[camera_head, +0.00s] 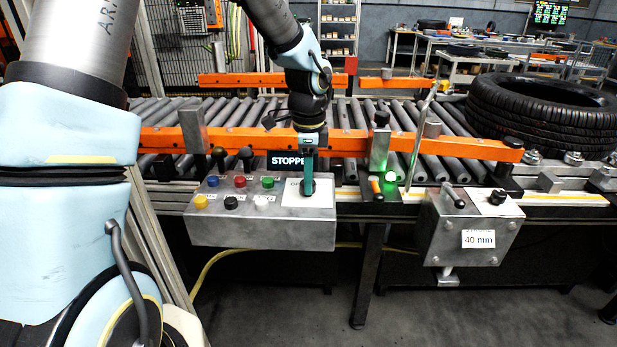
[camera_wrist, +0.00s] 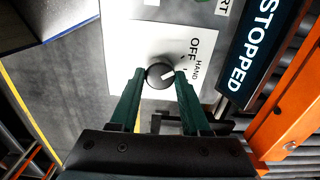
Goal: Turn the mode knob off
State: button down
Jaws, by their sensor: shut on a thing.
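The mode knob (camera_wrist: 158,77) is a round black knob with a white pointer mark, on a white label plate (camera_wrist: 150,45) printed OFF and HAND. Its pointer slants to the right in the wrist view, nearer the word HAND than OFF. My gripper (camera_wrist: 158,74) is shut on the knob, with one green finger on each side of it. In the head view my gripper (camera_head: 308,190) points down at the right end of the grey control box (camera_head: 262,232), over the white plate (camera_head: 293,195). The fingers hide most of the knob there.
Coloured buttons (camera_head: 240,181) sit on the box left of my gripper. A STOPPED display (camera_head: 287,160) stands just behind it, before the orange conveyor rail (camera_head: 230,138). A tyre (camera_head: 545,108) lies on the rollers at right. A lit green lamp (camera_head: 390,176) stands right of the box.

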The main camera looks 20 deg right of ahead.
jog(key=shift+n, duration=1)
jog(key=shift+c, duration=1.8)
grip_release()
notch_tip(320, 180, up, 11)
jog(key=b, duration=0.1)
jog(key=shift+b, duration=0.4)
jog(key=shift+f, duration=0.1)
